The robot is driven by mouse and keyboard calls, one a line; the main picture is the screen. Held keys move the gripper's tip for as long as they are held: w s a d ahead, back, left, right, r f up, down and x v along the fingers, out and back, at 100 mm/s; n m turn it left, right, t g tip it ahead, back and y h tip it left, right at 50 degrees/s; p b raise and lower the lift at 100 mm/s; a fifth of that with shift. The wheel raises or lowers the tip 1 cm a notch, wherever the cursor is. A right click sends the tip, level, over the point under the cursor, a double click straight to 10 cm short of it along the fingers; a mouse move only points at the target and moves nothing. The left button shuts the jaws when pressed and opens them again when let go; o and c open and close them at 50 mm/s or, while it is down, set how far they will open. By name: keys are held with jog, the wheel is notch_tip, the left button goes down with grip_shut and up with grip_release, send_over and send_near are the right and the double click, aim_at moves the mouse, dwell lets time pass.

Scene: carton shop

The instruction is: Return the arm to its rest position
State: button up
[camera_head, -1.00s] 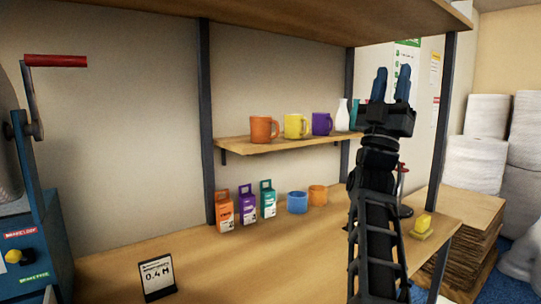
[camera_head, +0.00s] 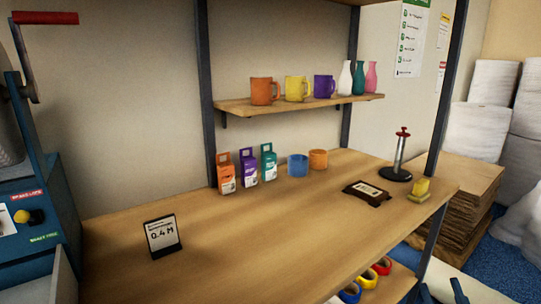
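My arm no longer stands across the shelves. Two dark blue tips at the bottom edge, right of centre, look like the fingertips of my gripper (camera_head: 443,292). They stand apart with nothing visible between them, in front of and below the bench (camera_head: 240,240). The rest of my gripper and arm is out of view.
The bench holds a 0.4 M sign (camera_head: 163,236), several cartons and cups, a dark packet (camera_head: 367,193), a red-topped post (camera_head: 400,160) and a yellow block (camera_head: 421,188). Tape rolls (camera_head: 367,279) sit below. A blue crank machine (camera_head: 35,190) stands left, stacked cardboard (camera_head: 462,200) right.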

jog(key=s+a+f+m+g, duration=0.1)
jog(key=s+f+m+g, duration=0.2)
jog(key=s, duration=0.7)
jog(key=s+a+f+g, duration=0.15)
jog(key=s+f, duration=0.25)
jog(key=s, duration=0.6)
jog(key=s+a+r+m+g, duration=0.1)
jog(key=s+m+g, duration=0.3)
jog(key=s, duration=0.9)
jog(key=shift+s+a+r+g, duration=0.2)
jog(key=shift+s+a+g, duration=0.25)
jog(key=shift+a, duration=0.25)
